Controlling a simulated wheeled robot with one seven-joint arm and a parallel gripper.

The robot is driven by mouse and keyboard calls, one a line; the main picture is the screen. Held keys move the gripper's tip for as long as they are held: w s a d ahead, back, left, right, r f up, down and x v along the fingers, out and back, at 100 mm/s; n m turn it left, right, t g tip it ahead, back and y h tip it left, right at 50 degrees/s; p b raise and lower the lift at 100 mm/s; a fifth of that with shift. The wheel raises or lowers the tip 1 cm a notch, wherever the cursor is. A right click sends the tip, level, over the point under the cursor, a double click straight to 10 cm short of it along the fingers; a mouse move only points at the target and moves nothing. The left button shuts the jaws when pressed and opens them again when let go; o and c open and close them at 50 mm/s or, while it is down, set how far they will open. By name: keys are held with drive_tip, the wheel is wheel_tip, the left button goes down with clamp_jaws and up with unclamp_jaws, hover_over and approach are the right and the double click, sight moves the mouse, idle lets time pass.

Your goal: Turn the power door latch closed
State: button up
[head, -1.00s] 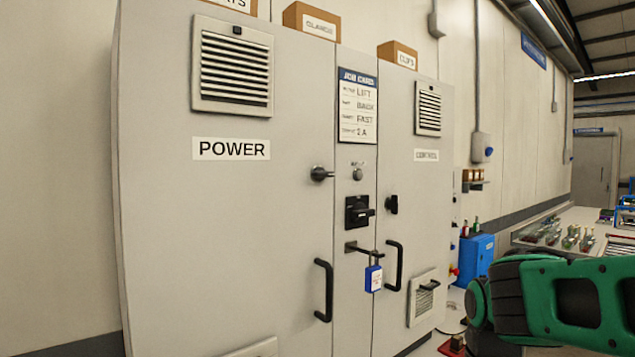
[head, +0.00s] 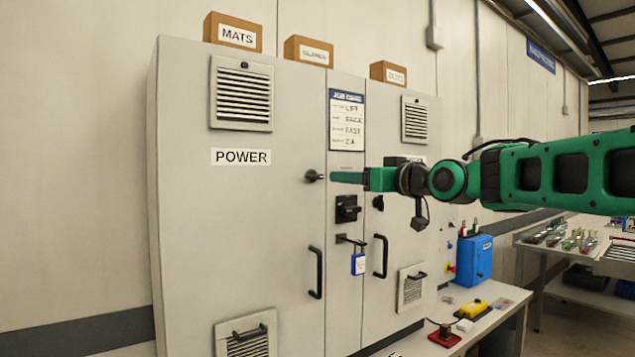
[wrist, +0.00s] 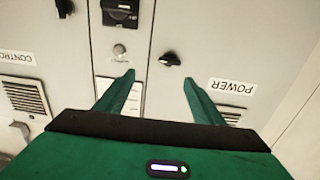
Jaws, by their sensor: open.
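The power door latch (head: 313,176) is a small black turn handle near the right edge of the POWER door (head: 215,220), right of and below the POWER label. It looks roughly horizontal. My gripper (head: 335,177) reaches in from the right at latch height, with its fingertips close to the latch. In the wrist view, which is upside down, my gripper (wrist: 159,77) is open and empty. The latch (wrist: 170,59) shows just beyond the fingertips, between their lines and nearer the right finger. Contact cannot be seen.
A black rotary switch (head: 347,208) and a blue padlock (head: 358,264) on a hasp sit on the middle strip. Door handles (head: 316,272) stick out lower down. A bench (head: 480,325) with a blue box (head: 474,258) stands at the right.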

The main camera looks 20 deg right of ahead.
sight(317, 176)
drive_tip(key=x, duration=0.3)
drive_tip(key=a+x, duration=0.1)
drive_tip(key=x, duration=0.2)
drive_tip(key=a+x, duration=0.1)
drive_tip(key=x, duration=0.2)
drive_tip(key=shift+a+f, duration=0.1)
drive_tip(key=shift+f, duration=0.05)
drive_tip(key=shift+w+a, duration=0.2)
drive_tip(key=shift+w, duration=0.5)
